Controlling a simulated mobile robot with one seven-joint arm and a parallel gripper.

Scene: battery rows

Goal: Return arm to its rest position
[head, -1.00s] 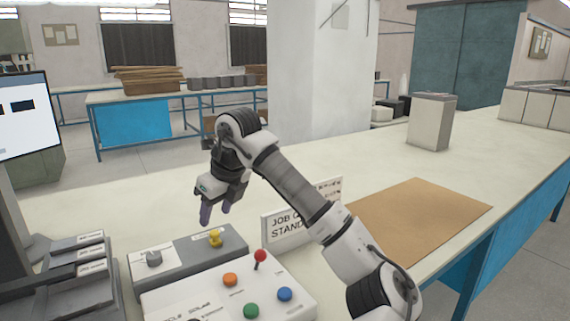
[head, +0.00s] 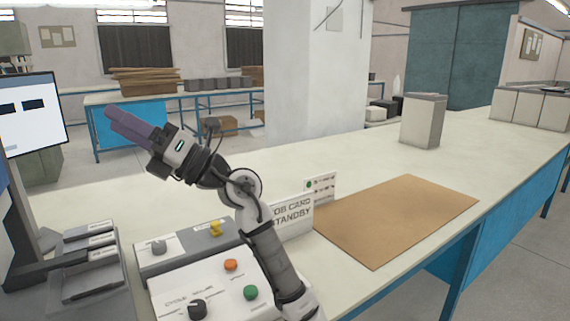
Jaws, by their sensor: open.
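My gripper (head: 118,122) is raised above the workbench (head: 95,196) at left centre, with its two purple fingers pointing up and to the left. It is open, and nothing shows between the fingers. My arm is folded and rises from the bottom of the view, covering part of the white control panel (head: 190,284). The gripper is clear of the panel and the bench.
The panel bears an orange button (head: 231,265), a green button (head: 251,292) and a black knob (head: 197,308). A grey switch box (head: 185,250), a job card sign (head: 292,213), stacked trays (head: 92,262) and a monitor (head: 32,118) stand nearby. A brown mat (head: 395,220) lies at right.

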